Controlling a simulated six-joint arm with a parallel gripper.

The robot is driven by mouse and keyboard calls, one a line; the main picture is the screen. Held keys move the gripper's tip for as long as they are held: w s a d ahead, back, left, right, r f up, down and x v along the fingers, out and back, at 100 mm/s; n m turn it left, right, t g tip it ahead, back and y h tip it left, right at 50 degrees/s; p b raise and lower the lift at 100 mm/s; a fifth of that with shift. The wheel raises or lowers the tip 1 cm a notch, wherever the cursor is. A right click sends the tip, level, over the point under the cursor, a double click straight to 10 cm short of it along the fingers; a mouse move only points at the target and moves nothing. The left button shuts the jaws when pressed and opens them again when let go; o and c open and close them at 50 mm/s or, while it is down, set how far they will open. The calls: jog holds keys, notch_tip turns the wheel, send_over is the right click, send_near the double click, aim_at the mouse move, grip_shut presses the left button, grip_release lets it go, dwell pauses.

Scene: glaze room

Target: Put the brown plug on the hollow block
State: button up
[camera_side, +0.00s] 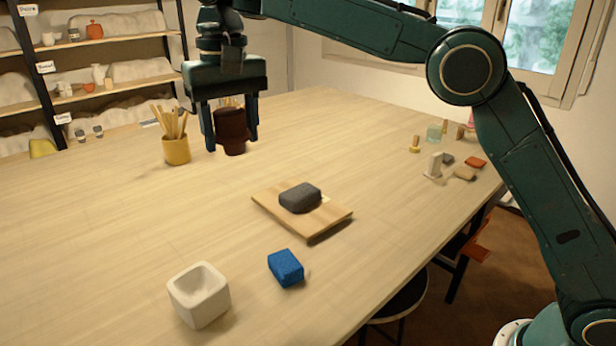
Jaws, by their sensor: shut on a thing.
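My gripper (230,140) is shut on the brown plug (232,131) and holds it upright in the air, above the far left part of the table.
A blue block (286,268) lies right of the hollow block. A dark grey lump (300,198) sits on a wooden board (325,218) mid-table. A yellow cup (176,151) of wooden tools stands left of my gripper. Several small items are at the right edge.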

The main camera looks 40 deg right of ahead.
jog(key=s+a+n, duration=0.3)
jog(key=s+a, duration=0.1)
jog(key=a, duration=0.7)
jog(key=shift+s+r, duration=0.25)
jog(key=shift+s, duration=0.1)
jog(key=shift+a+f, duration=0.1)
send_over(204, 294)
jog(key=shift+f, duration=9.85)
jog(key=shift+f, duration=0.15)
jog(key=o, duration=1)
